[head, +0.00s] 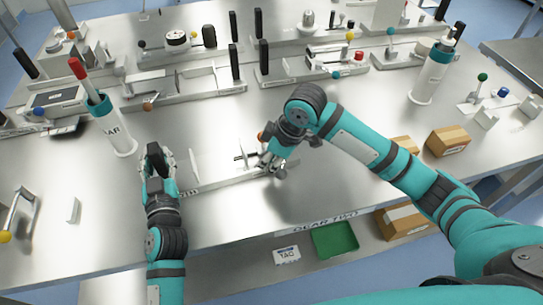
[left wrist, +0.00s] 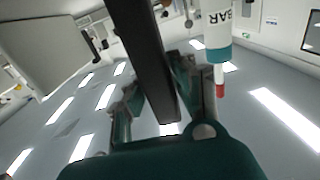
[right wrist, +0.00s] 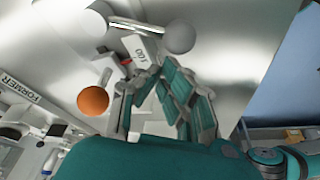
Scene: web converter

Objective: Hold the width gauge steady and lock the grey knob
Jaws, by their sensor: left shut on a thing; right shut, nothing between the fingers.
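The width gauge (head: 225,178) is a low metal rail with upright plates near the bench's front edge. My left gripper (head: 158,160) is at its left end, shut on a black upright bar (left wrist: 150,60) that passes between the fingers in the left wrist view. My right gripper (head: 270,163) is at the gauge's right end, shut and empty. In the right wrist view, a grey ball knob (right wrist: 179,38) is just beyond the right fingertips (right wrist: 172,85), apparently apart from them. An orange ball (right wrist: 92,100) is to their left. My right gripper hides part of the gauge's end in the head view.
A white cylinder with a teal rim (head: 115,130) stands behind my left gripper. Rails with black posts (head: 235,62) line the back. Brown boxes (head: 447,140) are at right. A green tray (head: 335,240) is on the lower shelf. The bench middle is mostly clear.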

